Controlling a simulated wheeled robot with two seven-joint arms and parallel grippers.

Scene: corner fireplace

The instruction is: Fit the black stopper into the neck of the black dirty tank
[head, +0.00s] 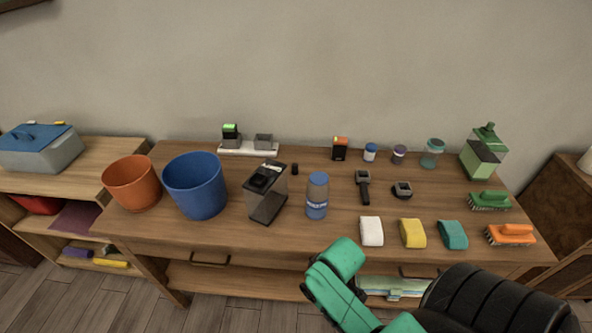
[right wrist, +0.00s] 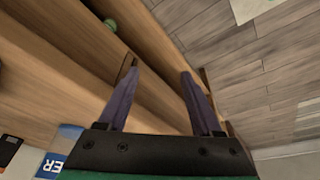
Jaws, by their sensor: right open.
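The black dirty tank (head: 266,200) is a dark, see-through box with a black top, standing upright on the wooden table left of the blue-labelled bottle. A small black piece, apparently the stopper (head: 295,168), stands on the table just behind and right of the tank, apart from it. The neck opening is too small to make out. My right gripper (right wrist: 160,70) is open and empty in the right wrist view, with wooden furniture and floor beyond its fingers. Its fingers do not show in the head view, where only my green and black arm appears. My left gripper is not in view.
An orange pot (head: 132,184) and a blue bucket (head: 195,186) stand left of the tank. The bottle (head: 317,197) is close on its right. Sponges, brushes and a green tank (head: 483,152) occupy the right side. A white tray (head: 248,149) is behind.

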